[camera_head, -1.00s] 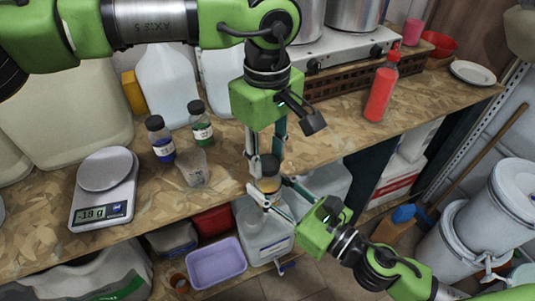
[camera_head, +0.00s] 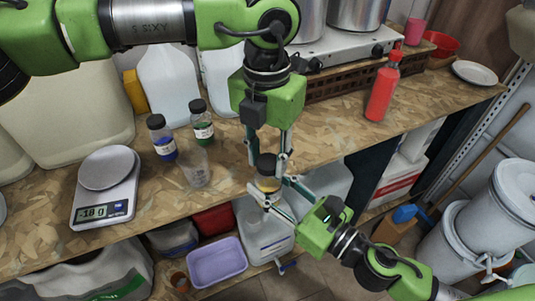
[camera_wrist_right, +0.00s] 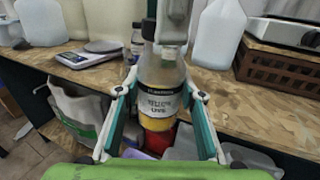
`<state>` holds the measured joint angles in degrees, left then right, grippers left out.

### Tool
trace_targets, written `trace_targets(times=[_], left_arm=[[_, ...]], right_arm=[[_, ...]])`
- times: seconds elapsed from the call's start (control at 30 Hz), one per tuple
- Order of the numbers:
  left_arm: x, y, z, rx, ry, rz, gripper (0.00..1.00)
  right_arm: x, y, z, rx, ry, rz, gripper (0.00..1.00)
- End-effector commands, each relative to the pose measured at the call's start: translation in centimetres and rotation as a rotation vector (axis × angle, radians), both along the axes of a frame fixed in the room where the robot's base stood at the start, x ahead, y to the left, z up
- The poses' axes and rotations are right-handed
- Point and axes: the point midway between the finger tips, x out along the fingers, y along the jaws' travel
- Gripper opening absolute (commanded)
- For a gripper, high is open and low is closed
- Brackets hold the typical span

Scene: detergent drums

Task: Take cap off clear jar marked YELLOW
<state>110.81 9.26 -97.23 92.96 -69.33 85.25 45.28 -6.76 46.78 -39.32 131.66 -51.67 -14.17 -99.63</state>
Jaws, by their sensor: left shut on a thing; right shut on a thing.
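The clear jar (camera_head: 268,184) with yellow contents is held upright in front of the bench edge. In the right wrist view the jar (camera_wrist_right: 161,76) shows a white and black label with small, blurred print. My left gripper (camera_head: 267,158) points down from above and is shut on the cap. My right gripper (camera_head: 268,190) comes from the lower right and is shut on the jar's body.
Two dark-capped jars, one blue (camera_head: 162,139) and one green (camera_head: 201,122), stand on the bench beside a clear beaker (camera_head: 196,168). A scale (camera_head: 105,187) is at the left. A red bottle (camera_head: 382,88) stands at the right. A purple tub (camera_head: 217,262) is below.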

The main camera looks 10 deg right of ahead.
Motion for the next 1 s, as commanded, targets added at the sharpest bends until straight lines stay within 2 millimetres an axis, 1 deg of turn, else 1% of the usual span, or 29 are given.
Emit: trace_targets(times=[0.03,0.1,0.6,0.7,0.77,1.0], left_arm=[[0.37,0.09,0.12,-0.002,-0.009,0.094,0.05],[0.36,0.10,0.12,-0.001,-0.009,0.228,0.05],[0.23,0.11,0.14,0.003,-0.008,1.159,0.05],[0.22,0.09,0.13,0.003,-0.008,1.287,0.05],[0.21,0.08,0.13,0.004,-0.008,1.336,0.05],[0.27,0.08,0.16,0.002,-0.008,1.351,0.05]], right_arm=[[-0.27,0.24,0.09,0.001,-0.002,0.009,0.00],[-0.26,0.24,0.08,0.001,-0.002,0.008,0.00],[-0.17,0.11,0.04,0.000,-0.001,0.004,0.00],[-0.14,0.07,0.03,-0.001,-0.001,0.003,0.00],[-0.12,0.05,0.03,-0.001,-0.001,0.003,0.00],[-0.04,-0.01,0.01,-0.001,-0.001,0.000,0.00]])
